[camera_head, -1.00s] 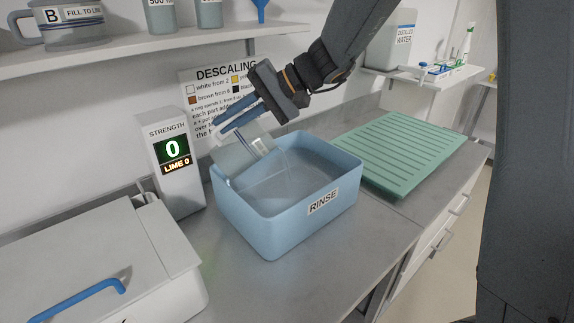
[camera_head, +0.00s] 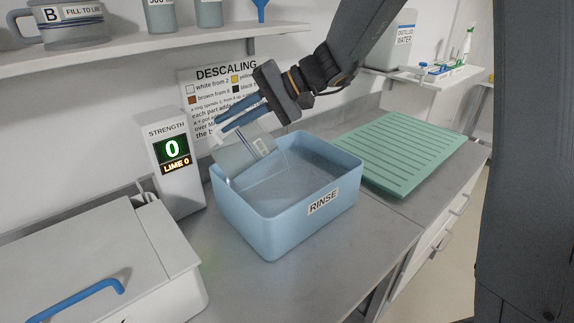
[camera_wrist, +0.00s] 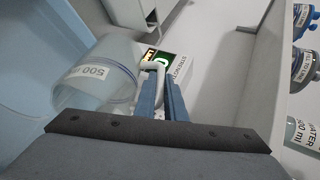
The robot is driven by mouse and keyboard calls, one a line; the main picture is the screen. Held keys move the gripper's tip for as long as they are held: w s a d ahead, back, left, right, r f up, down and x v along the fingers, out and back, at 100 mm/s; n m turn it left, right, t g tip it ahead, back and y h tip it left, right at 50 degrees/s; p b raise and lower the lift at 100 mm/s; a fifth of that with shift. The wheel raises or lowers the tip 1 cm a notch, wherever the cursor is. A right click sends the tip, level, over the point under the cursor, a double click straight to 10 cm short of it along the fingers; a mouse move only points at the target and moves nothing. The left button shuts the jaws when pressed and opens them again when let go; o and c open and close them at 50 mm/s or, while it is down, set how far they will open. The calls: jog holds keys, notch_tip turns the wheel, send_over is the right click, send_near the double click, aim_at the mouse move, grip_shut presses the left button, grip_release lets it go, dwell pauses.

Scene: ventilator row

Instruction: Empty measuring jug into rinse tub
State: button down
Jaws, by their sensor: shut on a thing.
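The clear measuring jug (camera_head: 245,158) is tilted over the left side of the blue rinse tub (camera_head: 290,222), its mouth toward the tub. In the wrist view the jug (camera_wrist: 85,92) shows a "500 ml" label and a white handle. My gripper (camera_head: 232,121) is shut on the jug's handle, and its blue fingers (camera_wrist: 158,100) lie on either side of the handle in the wrist view. The tub holds some clear liquid. I cannot tell how much liquid is left in the jug.
A strength meter (camera_head: 172,150) reading 0 and "LIME 0" stands left of the tub. A lidded white box (camera_head: 90,250) is at front left. A green ribbed mat (camera_head: 400,150) lies to the right. A shelf (camera_head: 150,52) with jugs runs above.

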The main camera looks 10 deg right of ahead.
jog(key=shift+w+d+m+y+b, duration=0.3)
jog(key=shift+d+y+b, duration=0.1)
jog(key=shift+d+y, duration=0.4)
dwell(1.7)
jog(key=shift+w+d+f+y+b, duration=0.15)
jog(key=shift+w+d+y, duration=0.1)
jog(key=shift+d, duration=0.25)
jog(key=shift+w+d+r+y+b, duration=0.1)
jog(key=shift+d+y+b, duration=0.15)
jog(key=shift+d, duration=0.3)
jog(key=shift+w+d+f+y+b, duration=0.1)
jog(key=shift+w+d+y, duration=0.15)
jog(key=shift+d, duration=0.25)
dwell(1.0)
jog(key=shift+w+d+r+m+y+b, duration=0.25)
jog(key=shift+d+y+b, duration=0.15)
jog(key=shift+d, duration=0.15)
jog(key=shift+w+d+r+m+y+b, duration=0.1)
jog(key=shift+d+r+m+y+b, duration=0.15)
jog(key=shift+d+y, duration=0.25)
jog(key=shift+w+d+r+m+y+b, duration=0.2)
jog(key=shift+d+y+b, duration=0.15)
jog(key=shift+d, duration=0.25)
dwell(1.3)
